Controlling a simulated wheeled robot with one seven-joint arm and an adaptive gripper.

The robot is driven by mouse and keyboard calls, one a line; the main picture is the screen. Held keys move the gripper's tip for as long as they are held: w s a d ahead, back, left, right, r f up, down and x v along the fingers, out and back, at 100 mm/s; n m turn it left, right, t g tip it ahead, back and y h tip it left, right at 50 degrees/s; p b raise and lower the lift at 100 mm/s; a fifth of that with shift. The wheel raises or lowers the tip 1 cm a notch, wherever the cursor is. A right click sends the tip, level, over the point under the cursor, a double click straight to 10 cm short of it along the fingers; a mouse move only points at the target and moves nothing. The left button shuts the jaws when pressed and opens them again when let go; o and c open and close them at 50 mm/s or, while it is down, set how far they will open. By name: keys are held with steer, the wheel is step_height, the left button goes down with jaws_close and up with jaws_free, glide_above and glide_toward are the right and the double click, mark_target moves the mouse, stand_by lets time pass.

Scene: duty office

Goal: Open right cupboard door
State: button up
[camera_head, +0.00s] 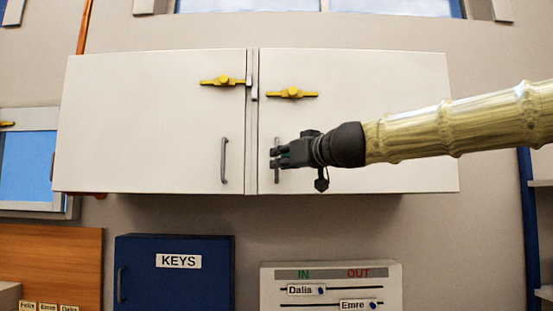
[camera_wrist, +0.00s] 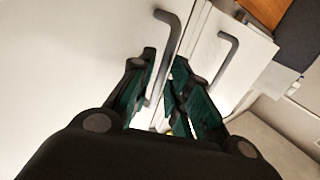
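The right cupboard door (camera_head: 380,90) is white and looks shut, with a yellow latch piece (camera_head: 292,93) near its upper left corner. Its grey upright handle (camera_head: 277,177) is near the lower left edge, partly hidden by my gripper (camera_head: 273,157). My gripper reaches in from the right at the handle. In the wrist view, my gripper (camera_wrist: 166,62) has its two dark fingers apart, one on each side of the handle bar (camera_wrist: 175,30). Some space seems to show between bar and fingers. Whether either finger touches the bar is unclear.
The left cupboard door (camera_head: 150,110) is shut, with its own handle (camera_head: 224,160) close by and a yellow latch piece (camera_head: 223,81). Below are a blue key cabinet (camera_head: 175,285) and an IN/OUT board (camera_head: 330,275).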

steer(key=shift+p+x, duration=0.3)
steer(key=shift+x, duration=1)
steer(key=shift+s, duration=0.1)
jaws_close()
